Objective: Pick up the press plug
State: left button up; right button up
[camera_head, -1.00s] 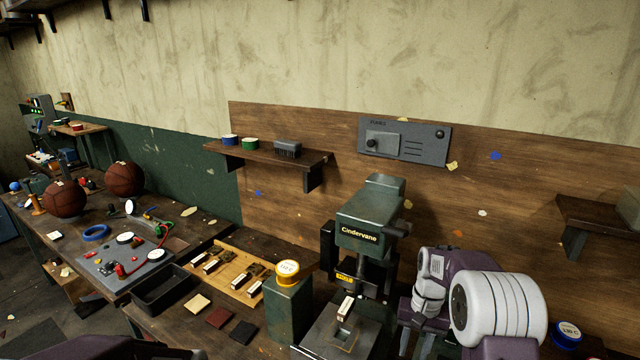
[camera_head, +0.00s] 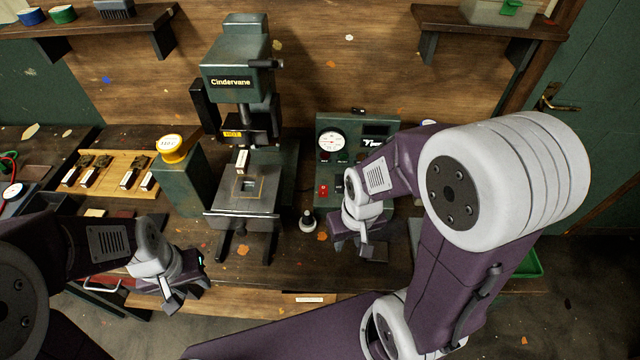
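A small dark knob-like piece with a pale round base (camera_head: 308,221) stands on the bench just right of the press's foot. It may be the press plug, but it is too small to be sure. The green press (camera_head: 236,60) marked Cindervane stands behind and left of it. My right gripper (camera_head: 372,250) hangs over the bench to the right of this piece, apart from it. My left gripper (camera_head: 186,294) is over the front edge of the bench, left of the press. Nothing shows held in either gripper, and their finger gaps are not clear.
A green control box (camera_head: 335,165) with a white gauge stands behind my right gripper. The bench front between my grippers is mostly clear.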

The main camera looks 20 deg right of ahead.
aim_at(307, 220)
jog(key=z, duration=0.5)
jog(key=j+z, duration=0.25)
jog(key=z, duration=0.2)
jog(key=j+z, duration=0.25)
jog(key=z, duration=0.2)
jog(key=j+z, duration=0.25)
jog(key=z, duration=0.2)
jog(key=k+j+z, duration=0.15)
jog(key=z, duration=0.3)
